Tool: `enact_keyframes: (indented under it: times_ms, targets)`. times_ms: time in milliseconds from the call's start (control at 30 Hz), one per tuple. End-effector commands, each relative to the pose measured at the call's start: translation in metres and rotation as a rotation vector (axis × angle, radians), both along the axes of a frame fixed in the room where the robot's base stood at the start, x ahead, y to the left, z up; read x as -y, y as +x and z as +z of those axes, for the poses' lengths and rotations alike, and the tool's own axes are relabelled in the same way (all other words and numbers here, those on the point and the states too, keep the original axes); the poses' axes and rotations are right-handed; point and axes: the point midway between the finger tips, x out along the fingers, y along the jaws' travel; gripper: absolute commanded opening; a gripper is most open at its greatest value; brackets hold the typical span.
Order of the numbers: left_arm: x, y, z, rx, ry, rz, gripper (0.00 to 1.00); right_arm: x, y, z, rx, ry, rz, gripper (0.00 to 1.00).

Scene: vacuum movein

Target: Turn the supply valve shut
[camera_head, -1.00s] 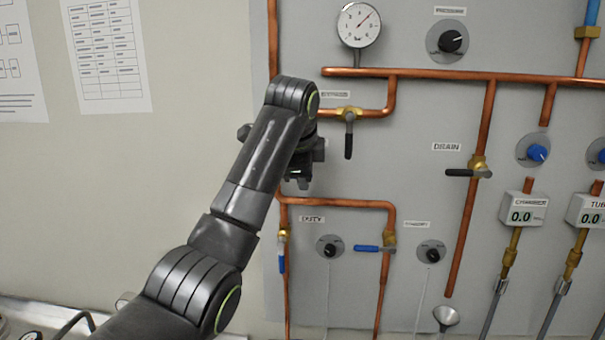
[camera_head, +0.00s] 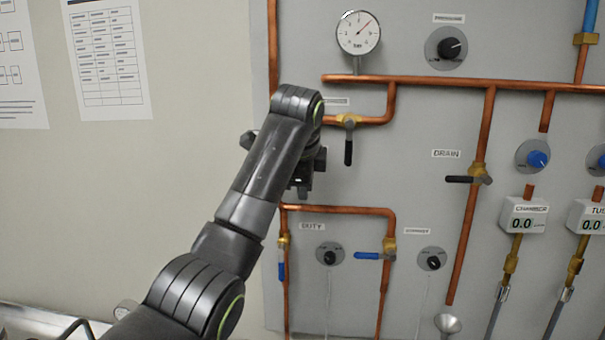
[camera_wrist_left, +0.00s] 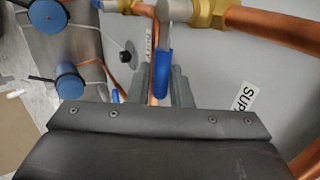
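My left gripper (camera_head: 303,186) is at the panel's left side in the head view, with my forearm in front of it. In the left wrist view its grey fingers (camera_wrist_left: 166,92) lie on either side of a blue valve handle (camera_wrist_left: 163,75). Whether they press on the handle is not clear. The handle hangs from a metal stem on a brass valve body (camera_wrist_left: 206,14) in a copper pipe. A partly cut-off label beginning "SUP" (camera_wrist_left: 241,100) is beside it. My arm hides this valve in the head view. My right gripper is out of view.
A bypass valve with a black lever (camera_head: 348,150) is to the right of my gripper. Below are two blue-handled valves, one left (camera_head: 282,268) and one right (camera_head: 372,256). A drain valve (camera_head: 465,179) and a pressure gauge (camera_head: 358,34) are also on the panel.

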Motion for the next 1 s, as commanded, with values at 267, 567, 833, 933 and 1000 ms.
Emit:
enact_keyframes:
  times_ms: [267, 567, 833, 933, 1000]
  targets:
    - [-0.004, -0.022, 0.034, 0.008, -0.001, -0.001, 0.18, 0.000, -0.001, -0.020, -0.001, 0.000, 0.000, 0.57]
    - [-0.008, -0.043, 0.061, 0.003, 0.002, 0.002, 0.18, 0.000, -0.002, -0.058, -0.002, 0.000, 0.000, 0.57]
    - [-0.011, -0.061, 0.090, 0.004, 0.001, 0.002, 0.18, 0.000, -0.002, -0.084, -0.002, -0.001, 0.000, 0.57]
    - [-0.012, -0.070, 0.105, 0.003, 0.001, 0.001, 0.18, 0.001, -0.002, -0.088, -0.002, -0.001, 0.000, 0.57]
    - [-0.013, -0.076, 0.114, 0.003, 0.000, 0.002, 0.18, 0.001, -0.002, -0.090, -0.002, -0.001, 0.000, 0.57]
